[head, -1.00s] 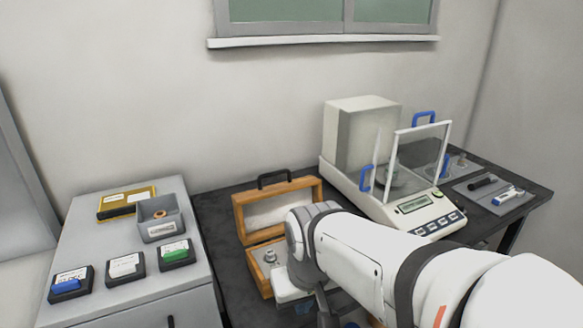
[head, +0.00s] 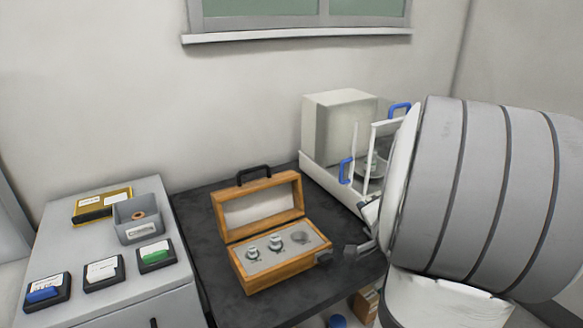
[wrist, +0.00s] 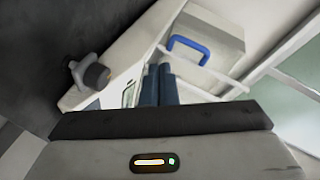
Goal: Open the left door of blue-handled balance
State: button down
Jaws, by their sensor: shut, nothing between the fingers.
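The balance (head: 310,160) with blue handles stands on the dark table, at the right in the head view. Its left door handle (head: 345,171) is blue and upright on the near left side. A second blue handle (head: 399,109) is higher, farther back. My arm hides the balance's front and right side. In the wrist view, my gripper (wrist: 158,72) is shut and empty, its dark blue fingers side by side. A blue handle (wrist: 172,42) shows beyond the fingertips, apart from them in the picture; I cannot tell which handle it is.
An open wooden box (head: 285,276) with metal weights stands left of the balance. A grey cabinet (head: 190,290) at the left bears a grey bin (head: 140,232), a yellow box (head: 88,206) and several small black cases. In the wrist view, a dark knob (wrist: 96,76) sits by the balance's edge.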

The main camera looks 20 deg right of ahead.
jog(key=s+d+r+m+t+y, duration=0.1)
jog(key=s+m+t+y, duration=0.1)
jog(key=s+m+t, duration=0.1)
jog(key=p, duration=0.4)
send_near(342, 175)
jog(key=w, duration=0.7)
jog(key=shift+d+f, duration=0.1)
jog(key=shift+d, duration=0.2)
jog(key=shift+s, duration=0.1)
jog(key=w+a, duration=0.1)
jog(key=w, duration=0.9)
jog(key=shift+a+b, duration=0.15)
jog(key=shift+b, duration=0.15)
jog(key=shift+s, duration=0.1)
